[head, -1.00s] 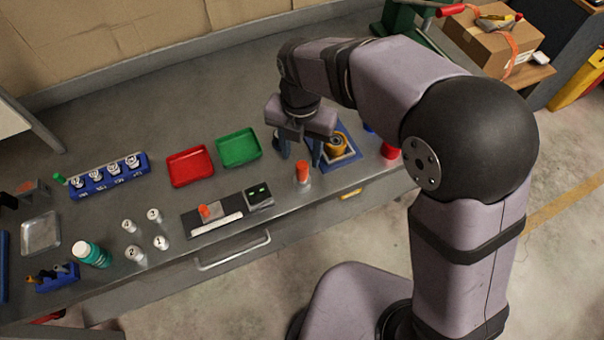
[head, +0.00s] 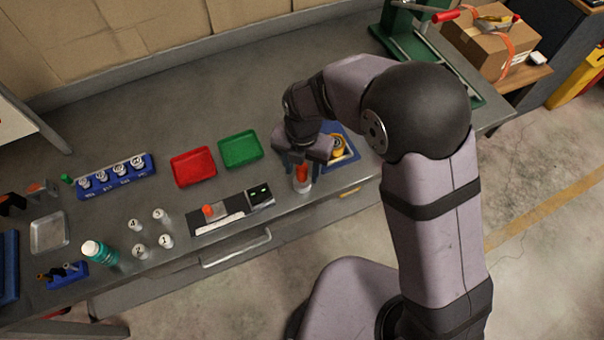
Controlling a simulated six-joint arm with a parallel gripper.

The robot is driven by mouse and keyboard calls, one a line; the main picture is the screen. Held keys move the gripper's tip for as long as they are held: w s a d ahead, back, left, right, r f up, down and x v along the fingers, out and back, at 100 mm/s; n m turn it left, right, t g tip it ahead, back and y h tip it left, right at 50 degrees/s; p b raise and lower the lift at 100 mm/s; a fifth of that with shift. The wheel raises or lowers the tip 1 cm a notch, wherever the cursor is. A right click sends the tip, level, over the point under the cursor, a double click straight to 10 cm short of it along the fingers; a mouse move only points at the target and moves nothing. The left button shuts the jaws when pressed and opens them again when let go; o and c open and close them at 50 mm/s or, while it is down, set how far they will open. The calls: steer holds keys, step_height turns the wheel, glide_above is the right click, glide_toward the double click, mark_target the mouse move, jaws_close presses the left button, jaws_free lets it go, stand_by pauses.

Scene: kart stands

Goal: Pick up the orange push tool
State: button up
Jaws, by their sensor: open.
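The orange push tool (head: 302,174), an orange upright piece on a pale base, stands near the front edge of the grey bench. My gripper (head: 301,168) points down right over it. Its two fingers are apart, and the orange piece shows between or just in front of them. I cannot tell whether either finger touches it. The gripper hides part of its top.
A blue tray with a yellow round part (head: 337,147) is close on the right. A dark device with a small orange piece (head: 208,210) lies to the left. Red (head: 194,167) and green (head: 240,149) trays stand behind. White numbered weights (head: 139,251) stand farther left.

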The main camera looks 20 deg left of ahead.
steer(key=shift+f, duration=0.15)
steer(key=c, duration=1.1)
steer(key=shift+c, duration=0.2)
